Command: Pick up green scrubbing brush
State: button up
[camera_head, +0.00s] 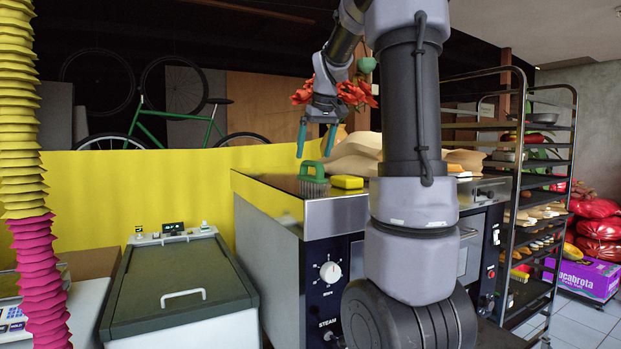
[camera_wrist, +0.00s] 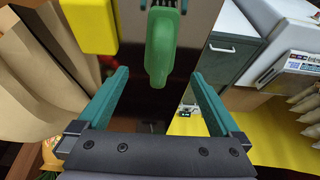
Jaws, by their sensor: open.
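The green scrubbing brush (camera_head: 313,173) stands with its grey bristles down on the top of the steel oven (camera_head: 264,190), near the front left corner. Its green handle (camera_wrist: 161,50) shows at the top middle of the wrist view, ahead of my open fingers and apart from them. My gripper (camera_head: 317,138) points down above the brush in the head view, open and empty. In the wrist view my gripper (camera_wrist: 162,92) shows two teal fingers set wide apart, with the handle lying between their lines.
A yellow sponge (camera_head: 347,182) lies just right of the brush; it also shows in the wrist view (camera_wrist: 90,24). Beige sacks (camera_head: 352,158) sit behind it on the oven top. A lidded chest (camera_head: 182,275) stands left, a rack (camera_head: 515,190) right.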

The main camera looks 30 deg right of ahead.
aim_at(311, 177)
jog(key=x, duration=0.7)
jog(key=shift+w+f, duration=0.1)
jog(key=shift+f, duration=0.3)
jog(key=c, duration=1.5)
notch_tip(311, 177, up, 10)
jog(key=shift+r, duration=0.1)
